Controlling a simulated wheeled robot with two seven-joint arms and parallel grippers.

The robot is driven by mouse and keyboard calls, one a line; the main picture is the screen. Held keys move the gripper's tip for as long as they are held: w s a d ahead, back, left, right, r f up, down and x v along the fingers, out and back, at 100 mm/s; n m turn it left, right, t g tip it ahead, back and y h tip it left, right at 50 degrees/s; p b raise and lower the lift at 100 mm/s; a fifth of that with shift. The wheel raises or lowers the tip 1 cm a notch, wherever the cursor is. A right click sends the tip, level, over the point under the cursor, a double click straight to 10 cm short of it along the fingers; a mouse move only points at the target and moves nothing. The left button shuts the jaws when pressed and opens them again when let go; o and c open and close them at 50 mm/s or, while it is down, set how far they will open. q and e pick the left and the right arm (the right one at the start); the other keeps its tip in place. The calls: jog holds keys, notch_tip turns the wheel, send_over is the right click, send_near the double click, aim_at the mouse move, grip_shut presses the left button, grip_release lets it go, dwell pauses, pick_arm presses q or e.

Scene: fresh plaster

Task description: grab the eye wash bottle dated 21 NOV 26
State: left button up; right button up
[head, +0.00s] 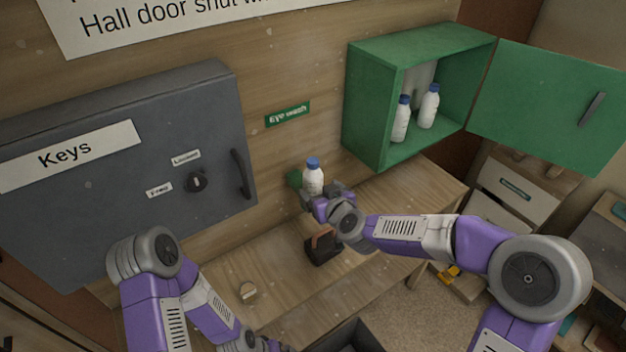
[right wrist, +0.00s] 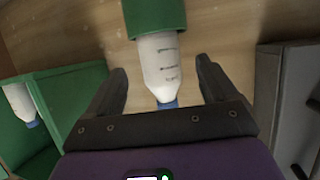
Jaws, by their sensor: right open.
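A white bottle with a blue cap (head: 313,178) stands near the wooden wall below the "Eye wash" sign (head: 287,114). In the right wrist view the bottle (right wrist: 158,62) appears inverted, with dark marks on its side and a green sleeve or holder (right wrist: 155,15) at its far end. My right gripper (head: 326,200) is open, its fingers (right wrist: 160,80) on either side of the bottle and apart from it. Two similar bottles, one left (head: 401,120) and one right (head: 428,107), stand in the open green cabinet. No date is legible.
The green cabinet (head: 366,112) has its door (head: 545,100) swung open to the right. A grey key box (head: 90,215) hangs at left. A dark box or bag (head: 322,249) and a small round object (head: 248,291) sit on the wooden bench (head: 290,268).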

aim_at(317, 188)
jog(key=shift+x, duration=2.95)
jog(key=shift+c, duration=0.3)
jog(key=c, duration=1.2)
